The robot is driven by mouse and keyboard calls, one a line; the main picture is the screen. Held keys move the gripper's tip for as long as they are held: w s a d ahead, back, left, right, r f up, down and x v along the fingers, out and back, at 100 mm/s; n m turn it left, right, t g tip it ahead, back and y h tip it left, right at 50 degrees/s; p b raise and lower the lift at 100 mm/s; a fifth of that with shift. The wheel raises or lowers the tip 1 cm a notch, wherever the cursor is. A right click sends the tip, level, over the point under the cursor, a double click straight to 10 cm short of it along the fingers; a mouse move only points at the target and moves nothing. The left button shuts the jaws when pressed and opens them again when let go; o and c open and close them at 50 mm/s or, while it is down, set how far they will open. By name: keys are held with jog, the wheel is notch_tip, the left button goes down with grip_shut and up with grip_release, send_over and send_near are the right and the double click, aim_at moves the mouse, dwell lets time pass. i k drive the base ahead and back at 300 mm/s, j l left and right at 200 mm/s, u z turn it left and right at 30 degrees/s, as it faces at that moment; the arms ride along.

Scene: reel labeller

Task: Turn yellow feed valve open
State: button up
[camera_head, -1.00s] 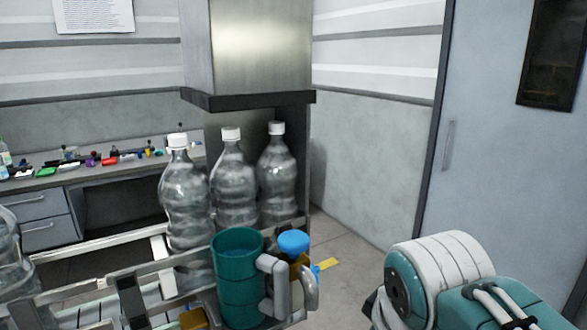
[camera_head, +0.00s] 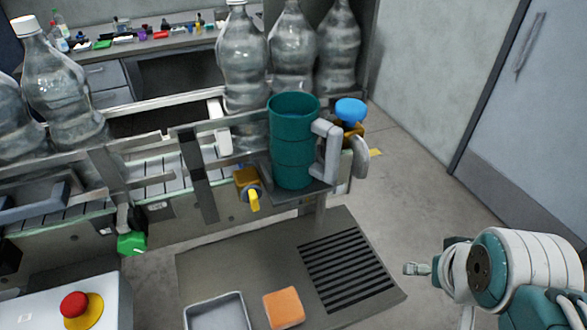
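The yellow valve (camera_head: 252,199) is on the front of the conveyor frame, just left of the teal mug-like container. Its yellow handle hangs downward, with a grey round part behind it. My arm is at the lower right, and the end of it that I take for my gripper (camera_head: 417,269) points left, over the floor. It is well to the right of the valve and touches nothing. It is too small to tell whether its fingers are open or shut.
A teal container (camera_head: 293,150) with a grey handle stands on a ledge beside the valve. A blue-topped valve (camera_head: 351,110) is behind it, and a green knob (camera_head: 131,243) hangs at left. Below are a grey tray (camera_head: 217,313), an orange block (camera_head: 284,307) and a red button (camera_head: 74,304).

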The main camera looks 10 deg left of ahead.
aim_at(251, 194)
jog(key=u, duration=1.4)
jog(key=k+l+u, duration=0.25)
jog(key=k, duration=0.35)
